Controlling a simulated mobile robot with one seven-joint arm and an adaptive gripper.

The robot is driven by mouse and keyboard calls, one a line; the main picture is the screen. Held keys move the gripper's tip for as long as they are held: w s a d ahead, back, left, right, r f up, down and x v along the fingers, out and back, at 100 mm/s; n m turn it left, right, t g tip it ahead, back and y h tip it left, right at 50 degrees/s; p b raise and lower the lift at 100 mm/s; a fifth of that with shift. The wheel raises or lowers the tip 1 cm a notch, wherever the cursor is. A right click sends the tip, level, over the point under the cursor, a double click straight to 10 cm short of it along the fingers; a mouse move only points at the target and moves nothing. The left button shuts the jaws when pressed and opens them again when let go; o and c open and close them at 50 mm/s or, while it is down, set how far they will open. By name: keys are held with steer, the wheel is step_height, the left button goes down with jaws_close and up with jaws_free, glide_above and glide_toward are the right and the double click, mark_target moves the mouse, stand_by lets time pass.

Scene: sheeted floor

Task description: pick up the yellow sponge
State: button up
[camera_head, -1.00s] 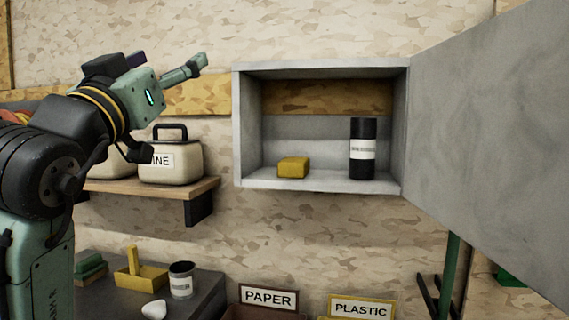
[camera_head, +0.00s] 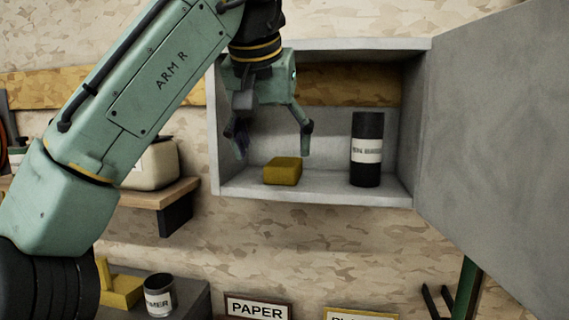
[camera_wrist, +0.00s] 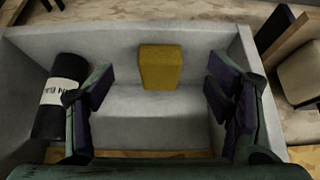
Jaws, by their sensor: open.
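The yellow sponge (camera_head: 282,171) is a small block lying on the floor of the open grey cabinet (camera_head: 315,199), left of its middle. It also shows in the wrist view (camera_wrist: 160,68), centred between the fingers and beyond their tips. My gripper (camera_head: 274,150) points down at the cabinet opening, just above the sponge, with its fingers spread wide to either side. In the wrist view my gripper (camera_wrist: 160,90) is open and empty. It does not appear to touch the sponge. No part of the sponge's top is hidden in the wrist view.
A black can with a white label (camera_head: 367,150) stands in the cabinet right of the sponge. The open grey door (camera_head: 495,110) spans the right side. A shelf with a cream canister (camera_head: 155,165) is at left. Below are a grey tin (camera_head: 160,296) and a PAPER bin (camera_head: 258,309).

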steer(key=p, duration=0.2)
glide_toward(284, 161)
steer(key=x, duration=0.3)
steer(key=shift+s+f, duration=0.25)
steer(key=x, duration=0.5)
steer(key=shift+w, duration=0.3)
steer(key=c, duration=1.2)
